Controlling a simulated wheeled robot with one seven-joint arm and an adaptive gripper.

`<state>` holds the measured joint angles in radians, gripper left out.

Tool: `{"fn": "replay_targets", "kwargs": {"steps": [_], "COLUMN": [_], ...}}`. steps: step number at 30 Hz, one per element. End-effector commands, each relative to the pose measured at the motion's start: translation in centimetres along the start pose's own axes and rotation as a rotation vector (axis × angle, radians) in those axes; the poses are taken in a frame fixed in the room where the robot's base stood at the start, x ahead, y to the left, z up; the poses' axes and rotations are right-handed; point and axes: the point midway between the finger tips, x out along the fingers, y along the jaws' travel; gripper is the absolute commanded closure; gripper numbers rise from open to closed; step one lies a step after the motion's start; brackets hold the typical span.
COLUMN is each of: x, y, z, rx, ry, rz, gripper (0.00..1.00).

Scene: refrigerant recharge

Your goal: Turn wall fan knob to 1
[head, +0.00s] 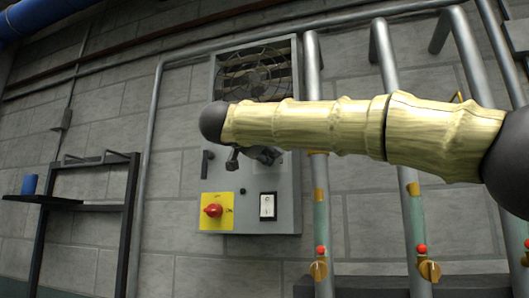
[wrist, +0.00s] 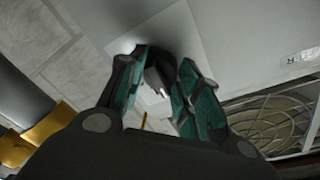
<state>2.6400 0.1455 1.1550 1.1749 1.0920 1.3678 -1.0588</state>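The wall fan (head: 255,72) sits behind a grille at the top of a grey wall panel (head: 245,218). It also shows at the lower right of the wrist view (wrist: 275,125). A dark knob (wrist: 159,72) with a pale mark stands on a light square plate (wrist: 190,32) in the wrist view. My gripper (head: 255,154) is at the middle of the panel, partly under my arm, which hides the knob in the head view. Its two teal fingers (wrist: 164,78) are on either side of the knob. I cannot tell whether both touch it. The knob's setting is not readable.
Below my gripper are a red knob (head: 213,211) on a yellow plate and a white switch (head: 267,206). Vertical pipes with valves (head: 429,270) run to the right. A dark shelf (head: 95,208) holding a blue cup (head: 30,185) is at the left.

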Motion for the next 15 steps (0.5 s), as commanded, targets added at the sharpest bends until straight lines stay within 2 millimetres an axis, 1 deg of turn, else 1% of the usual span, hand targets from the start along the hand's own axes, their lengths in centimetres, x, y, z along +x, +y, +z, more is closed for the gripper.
{"fn": "replay_targets", "kwargs": {"steps": [1,3,10,15], "x": [0.0,0.0,-0.01,0.0], "y": [0.0,0.01,0.01,0.02], "z": [0.0,0.0,-0.01,-0.01], "rx": [0.0,0.0,0.014,0.075], "ry": [0.0,0.0,-0.001,-0.005], "rz": [0.0,0.0,0.002,0.007], "gripper": [0.81,0.91,0.91,0.91]}}
